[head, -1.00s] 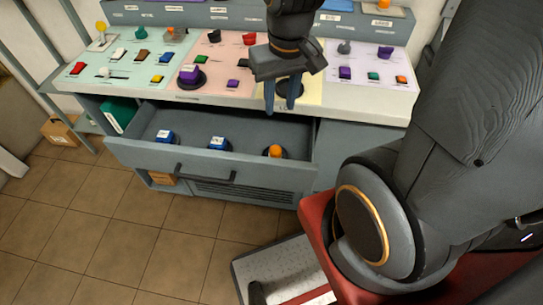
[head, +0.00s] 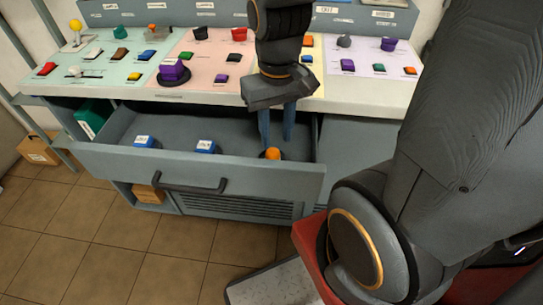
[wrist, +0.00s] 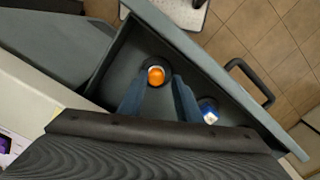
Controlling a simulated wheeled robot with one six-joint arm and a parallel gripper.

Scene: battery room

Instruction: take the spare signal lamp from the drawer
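The spare signal lamp, an orange dome on a dark round base (head: 273,154), stands upright at the right end of the open grey drawer (head: 215,178). The lamp also shows in the wrist view (wrist: 156,75). My gripper (head: 276,141) points down over the drawer's right end, just above the lamp. In the wrist view my gripper (wrist: 159,80) has its two blue-grey fingers apart, with the lamp showing between and just beyond their tips. Nothing is held. I cannot tell the exact height of the fingertips over the lamp.
Two blue labelled blocks, one at the left (head: 146,142) and one near the middle (head: 207,147), sit in the drawer. The console top (head: 215,98) with several buttons and switches overhangs its back. The drawer handle (head: 190,184) sticks out in front. A cardboard box (head: 38,149) is on the floor.

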